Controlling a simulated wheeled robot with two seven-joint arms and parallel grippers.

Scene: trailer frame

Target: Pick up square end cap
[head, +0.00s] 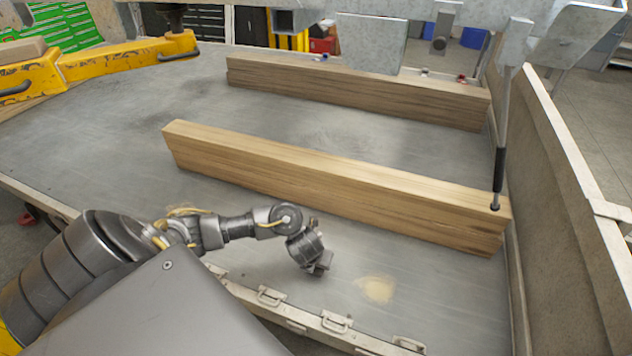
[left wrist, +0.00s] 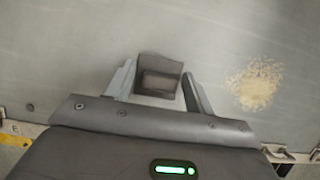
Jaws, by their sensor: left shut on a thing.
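The square end cap (left wrist: 159,76) is a small dark grey square piece with a recessed middle. In the left wrist view it sits between the two fingers of my left gripper (left wrist: 158,88), which is shut on it. In the head view my left gripper (head: 318,266) is over the grey metal table near its front edge, and the cap is a small dark shape at its tip, hard to make out. I cannot tell whether the cap touches the table. My right gripper is not in view.
A long wooden beam (head: 330,178) lies behind my left gripper, and more beams (head: 360,90) lie farther back. A black-handled tool (head: 499,165) stands at the near beam's right end. A tan patch (head: 376,289) marks the table. A raised wall (head: 570,190) bounds the right side.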

